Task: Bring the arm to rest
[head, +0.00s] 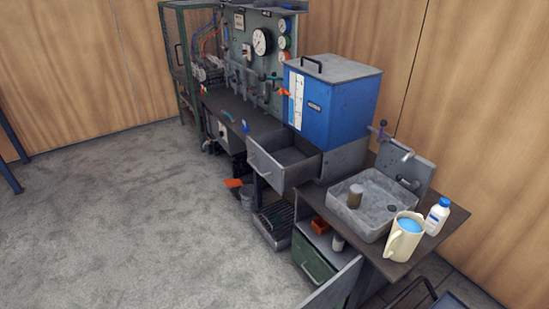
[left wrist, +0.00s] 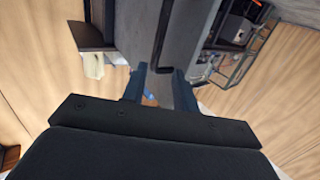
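My left gripper (left wrist: 160,84) shows in the left wrist view. Its two dark fingers stand apart, with a clear gap and nothing held between them. Behind the gap are grey surfaces and a small blue thing, too small to identify. No arm or gripper of mine shows in the head view, and my right gripper is in neither view.
A workbench with a gauge panel (head: 263,41), a blue tank (head: 343,105) and a pulled-out drawer (head: 283,172) lines the wall. Right of it are a sink (head: 372,218), a pitcher (head: 401,243) and a white bottle (head: 437,218). Grey carpet (head: 110,220) at left is clear.

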